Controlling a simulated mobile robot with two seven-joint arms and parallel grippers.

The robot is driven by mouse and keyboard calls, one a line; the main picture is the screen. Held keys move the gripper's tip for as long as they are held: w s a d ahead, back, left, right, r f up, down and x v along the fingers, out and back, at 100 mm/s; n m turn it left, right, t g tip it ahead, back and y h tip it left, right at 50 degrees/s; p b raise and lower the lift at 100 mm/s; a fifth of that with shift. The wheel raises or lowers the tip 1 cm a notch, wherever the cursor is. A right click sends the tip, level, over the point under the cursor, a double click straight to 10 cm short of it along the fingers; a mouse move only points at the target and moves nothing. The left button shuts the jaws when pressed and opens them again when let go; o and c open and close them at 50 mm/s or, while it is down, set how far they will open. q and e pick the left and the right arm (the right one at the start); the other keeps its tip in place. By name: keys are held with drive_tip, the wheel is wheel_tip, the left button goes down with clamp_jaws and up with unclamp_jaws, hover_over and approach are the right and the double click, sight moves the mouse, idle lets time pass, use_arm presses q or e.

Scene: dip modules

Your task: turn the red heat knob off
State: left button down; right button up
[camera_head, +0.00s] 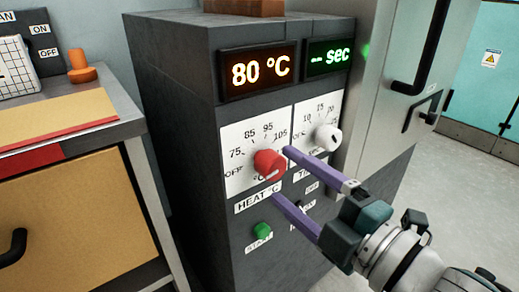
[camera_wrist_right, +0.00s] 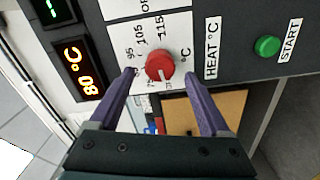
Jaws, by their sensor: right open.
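The red heat knob (camera_head: 268,164) sits on a white dial plate on the front of a dark grey machine, above the "HEAT °C" label. The plate is marked OFF, 75, 85, 95 and 105 in the head view. The knob also shows in the wrist view (camera_wrist_right: 159,65), with 115 readable there. The display (camera_head: 258,70) above reads 80 °C. My right gripper (camera_head: 281,174) is open, its two purple fingers spread around the knob's position, one tip to each side. In the wrist view the fingers appear apart from the knob. My left gripper is not in view.
A white timer knob (camera_head: 327,138) is close to the right of the heat knob. A green START button (camera_head: 262,231) is below. A green display (camera_head: 330,58) reads "-- sec".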

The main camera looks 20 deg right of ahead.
drive_tip(key=v, duration=0.6)
drive_tip(key=shift+p, duration=0.3)
drive_tip(key=shift+r, duration=0.1)
drive_tip(key=d+r+m+g+h+p, duration=0.4)
drive_tip(key=r+m+h+p, duration=0.2)
drive_tip(key=r+m+p, duration=0.6)
drive_tip(key=s+a+r+m+g+p, duration=0.2)
drive_tip(key=s+r+m+g+p, duration=0.3)
drive_tip(key=s+r+g+p, duration=0.8)
drive_tip(key=s+r+t+p, duration=0.3)
drive_tip(key=r+p, duration=3.4)
drive_tip(key=p, duration=0.3)
drive_tip(key=shift+s+t, duration=0.2)
drive_tip(key=shift+t, duration=0.1)
drive_tip(key=shift+r, duration=0.1)
